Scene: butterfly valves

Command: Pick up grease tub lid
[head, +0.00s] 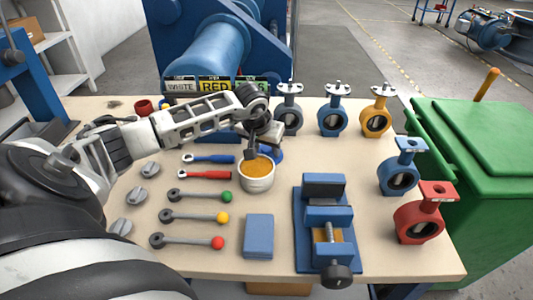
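The grease tub (257,185) is a pale round tub with orange-brown grease showing in its open top, at the middle of the table. A rounded blue piece (276,154), which looks like the tub's lid, lies just behind the tub. It is partly hidden by my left gripper. My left gripper (253,153) points down over the rear of the tub, beside the blue piece. Its fingers are small and dark here, and I cannot tell whether they are open or touching anything. My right gripper is not in view.
A blue vise (325,240) and a blue block (259,236) stand in front. Several butterfly valves, including a red one (419,222), stand at the back and right. Lever handles (195,217) and two ratchets (205,175) lie left. A green bin (480,190) stands right.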

